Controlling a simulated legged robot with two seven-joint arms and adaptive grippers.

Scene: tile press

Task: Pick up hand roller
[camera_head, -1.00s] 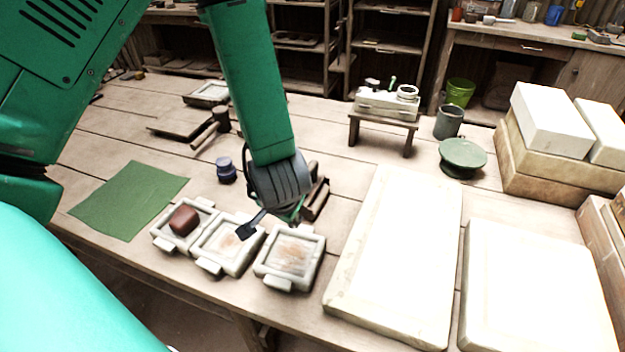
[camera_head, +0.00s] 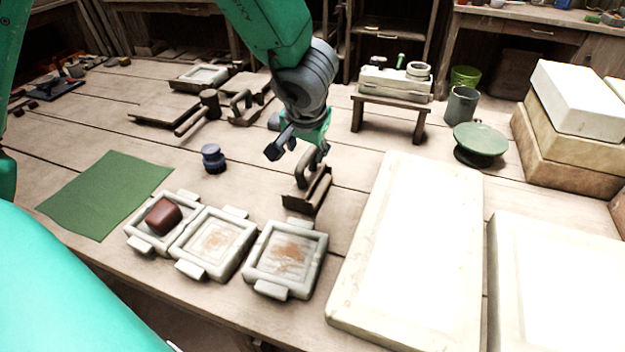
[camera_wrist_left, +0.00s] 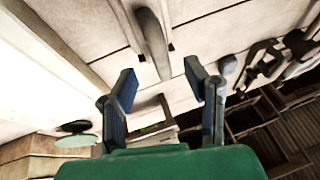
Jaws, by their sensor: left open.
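My left gripper (camera_head: 297,151) is open and points down over the work table. Below its fingers stands a dark brown tool with an arched handle (camera_head: 308,188); I cannot tell for sure that this is the hand roller. In the left wrist view the grey-brown arched handle (camera_wrist_left: 153,42) lies beyond and roughly between the two open fingertips (camera_wrist_left: 161,75), apart from them. A mallet-like tool with a wooden handle (camera_head: 192,120) and another handled tool (camera_head: 243,108) lie farther back. My right gripper is not in view.
Three tile moulds (camera_head: 285,286) line the front edge, one with a brown lump (camera_head: 163,215). A dark jar (camera_head: 213,158) and a green cloth (camera_head: 105,195) are left. Large pale slabs (camera_head: 415,245) fill the right. A small stand (camera_head: 393,104) is behind.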

